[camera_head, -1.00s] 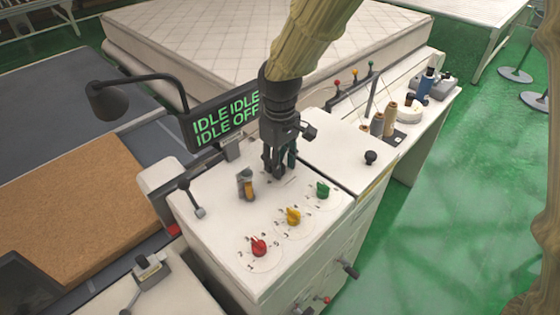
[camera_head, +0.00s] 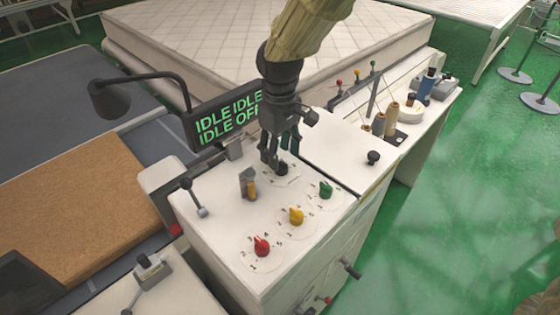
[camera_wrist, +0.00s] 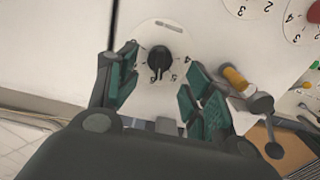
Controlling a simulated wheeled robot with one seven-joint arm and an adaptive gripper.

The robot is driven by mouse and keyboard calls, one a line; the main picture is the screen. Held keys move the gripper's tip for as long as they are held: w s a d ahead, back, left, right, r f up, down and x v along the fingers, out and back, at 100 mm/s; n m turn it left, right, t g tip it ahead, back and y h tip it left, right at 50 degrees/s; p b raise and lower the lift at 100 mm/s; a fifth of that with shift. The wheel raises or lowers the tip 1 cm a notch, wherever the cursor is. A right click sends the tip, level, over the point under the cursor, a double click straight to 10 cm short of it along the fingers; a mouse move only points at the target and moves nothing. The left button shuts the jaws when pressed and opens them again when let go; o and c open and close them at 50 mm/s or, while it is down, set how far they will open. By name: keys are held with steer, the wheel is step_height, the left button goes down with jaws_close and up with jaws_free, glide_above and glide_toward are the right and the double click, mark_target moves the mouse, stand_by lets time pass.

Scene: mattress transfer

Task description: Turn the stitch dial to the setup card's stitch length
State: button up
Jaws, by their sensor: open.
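A black dial (camera_wrist: 159,60) on a round white numbered plate shows in the wrist view. Its pointer is turned toward the bottom of that picture, near a 5. My gripper (camera_wrist: 163,68) is open, with one green-padded finger on each side of the dial, and no contact can be made out. In the head view the black dial (camera_head: 283,168) is partly hidden by my gripper (camera_head: 275,158), which hangs over the panel's back. Red (camera_head: 262,246), yellow (camera_head: 296,215) and green (camera_head: 326,189) dials stand in a row in front. I cannot make out a setup card.
A green-lit display (camera_head: 226,118) reads IDLE and OFF behind the panel. A small grey and orange switch (camera_head: 249,184) stands left of the black dial. A black-knobbed lever (camera_head: 194,197) is at the panel's left, and thread cones (camera_head: 390,118) are at right.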

mark_target(280, 161)
step_height(280, 161, up, 8)
stand_by(0.4)
steer(key=shift+c, duration=0.5)
